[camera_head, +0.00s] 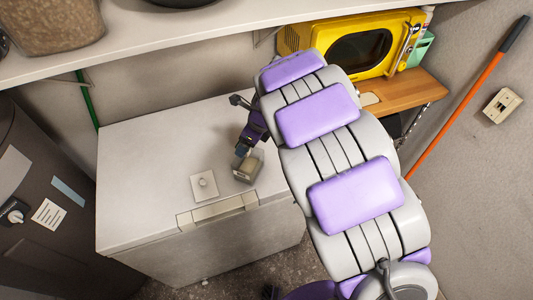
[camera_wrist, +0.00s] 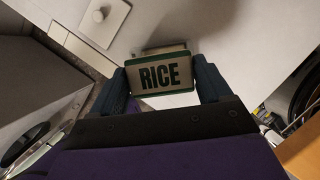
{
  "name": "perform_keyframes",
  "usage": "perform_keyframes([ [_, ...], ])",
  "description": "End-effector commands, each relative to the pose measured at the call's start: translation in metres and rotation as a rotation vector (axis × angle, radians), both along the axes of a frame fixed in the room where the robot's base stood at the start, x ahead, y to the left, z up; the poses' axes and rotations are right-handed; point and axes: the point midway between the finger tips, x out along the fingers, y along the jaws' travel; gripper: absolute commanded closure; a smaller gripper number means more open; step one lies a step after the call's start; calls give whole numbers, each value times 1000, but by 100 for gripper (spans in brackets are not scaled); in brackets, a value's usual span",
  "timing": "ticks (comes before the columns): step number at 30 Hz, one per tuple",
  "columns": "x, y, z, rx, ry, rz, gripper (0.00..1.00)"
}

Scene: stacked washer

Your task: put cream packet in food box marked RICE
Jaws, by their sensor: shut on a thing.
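A small box marked RICE (camera_wrist: 163,76), with a dark green edge around its label, is between the two fingers of my gripper (camera_wrist: 162,88) in the wrist view. The fingers press on its left and right sides. In the head view my gripper (camera_head: 243,151) reaches down to this box (camera_head: 247,168), which looks partly clear and is tilted at the right part of the white chest top. I cannot tell whether it touches the top. I cannot make out a cream packet in either view.
A flat pale square piece with a round knob (camera_head: 204,185) lies on the white chest (camera_head: 150,150), left of the box. The chest top's left side is clear. A shelf (camera_head: 180,30) runs above. A yellow microwave (camera_head: 355,45) stands on a wooden shelf at the right.

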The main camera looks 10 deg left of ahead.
Motion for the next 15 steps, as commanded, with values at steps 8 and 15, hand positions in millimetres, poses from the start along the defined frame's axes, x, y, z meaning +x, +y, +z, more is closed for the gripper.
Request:
perform_keyframes([
  [8,0,-1,-2,5,1,-13,53],
  [15,0,2,-17,2,1,-12,53],
])
